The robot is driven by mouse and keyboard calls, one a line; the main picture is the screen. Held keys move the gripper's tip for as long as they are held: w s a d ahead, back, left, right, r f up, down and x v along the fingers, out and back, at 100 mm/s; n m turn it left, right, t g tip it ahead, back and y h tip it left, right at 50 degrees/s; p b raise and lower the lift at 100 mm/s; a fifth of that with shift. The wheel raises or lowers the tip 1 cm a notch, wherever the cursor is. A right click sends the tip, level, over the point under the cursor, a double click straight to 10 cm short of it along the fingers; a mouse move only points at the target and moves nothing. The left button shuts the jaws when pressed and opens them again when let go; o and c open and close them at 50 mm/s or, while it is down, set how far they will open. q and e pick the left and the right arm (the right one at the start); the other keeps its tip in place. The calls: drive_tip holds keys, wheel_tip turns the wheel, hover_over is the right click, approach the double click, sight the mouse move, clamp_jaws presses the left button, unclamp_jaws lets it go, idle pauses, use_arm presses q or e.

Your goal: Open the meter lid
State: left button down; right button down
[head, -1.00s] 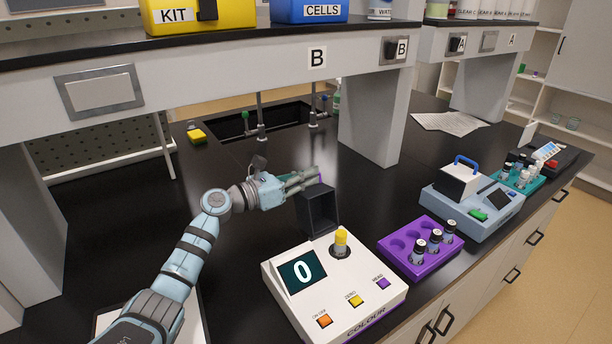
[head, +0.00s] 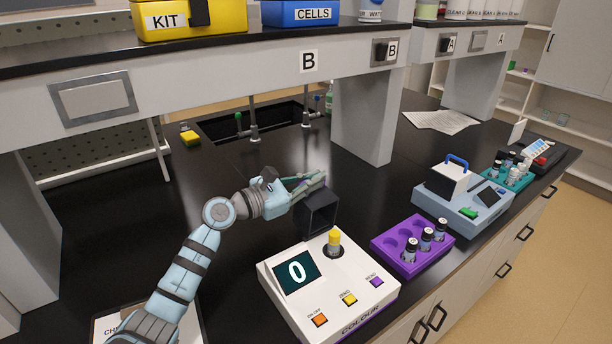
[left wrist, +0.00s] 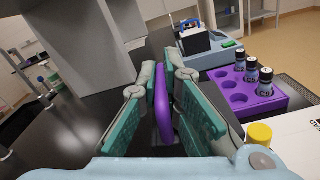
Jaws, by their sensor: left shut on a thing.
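The white meter (head: 335,294), showing 0 on its screen, stands on the front of the bench. Its dark, hollow lid (head: 321,219) stands raised at the meter's back edge, its open side facing the front. A yellow-capped vial (head: 334,241) stands upright in the meter's well, uncovered; its cap also shows in the left wrist view (left wrist: 260,134). My left gripper (head: 317,180) is at the top of the lid. In the left wrist view its fingers are shut on a flat purple part (left wrist: 162,103) of the lid. My right gripper is not in view.
A purple rack (head: 411,262) with several dark-capped vials stands right of the meter. Beyond it are a blue-grey device (head: 450,213) and a teal rack (head: 497,181). A shelf pillar (head: 362,120) rises behind the lid. The bench left of the gripper is mostly clear.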

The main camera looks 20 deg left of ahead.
use_arm(q)
drive_tip(key=shift+s+d+r+m, duration=0.15)
drive_tip(key=shift+s+d+m, duration=0.35)
drive_tip(key=shift+d+m, duration=0.25)
drive_tip(key=c, duration=1.7)
unclamp_jaws()
drive_tip(key=shift+s+d, duration=0.1)
drive_tip(key=shift+s, duration=0.05)
